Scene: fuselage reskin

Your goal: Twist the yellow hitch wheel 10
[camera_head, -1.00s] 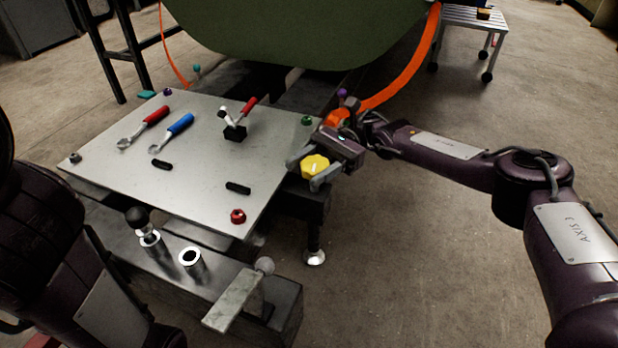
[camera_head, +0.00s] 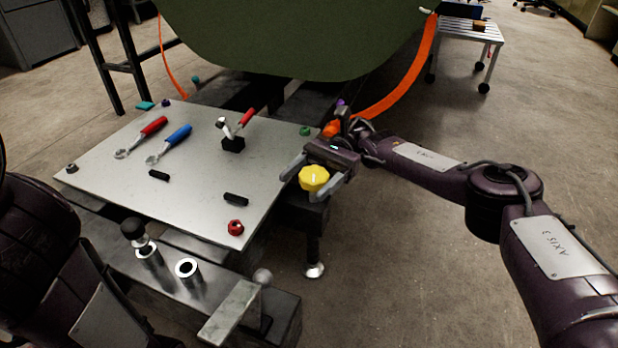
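The yellow hitch wheel (camera_head: 314,178) is a lobed knob on a dark block at the right edge of the metal plate. My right gripper (camera_head: 309,182) comes in from the right, with one grey finger on the wheel's left side and the other on its right side. The fingers are spread around the wheel, and a gap seems to show between the left finger and the wheel. Contact on the right side cannot be told. My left arm (camera_head: 50,260) fills the lower left, and its gripper is out of frame.
The metal plate (camera_head: 200,210) bears a red-handled wrench (camera_head: 142,136), a blue-handled wrench (camera_head: 170,145), a red-handled toggle clamp (camera_head: 236,130) and small coloured knobs. An orange strap (camera_head: 405,80) hangs behind my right gripper. The floor to the right is open.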

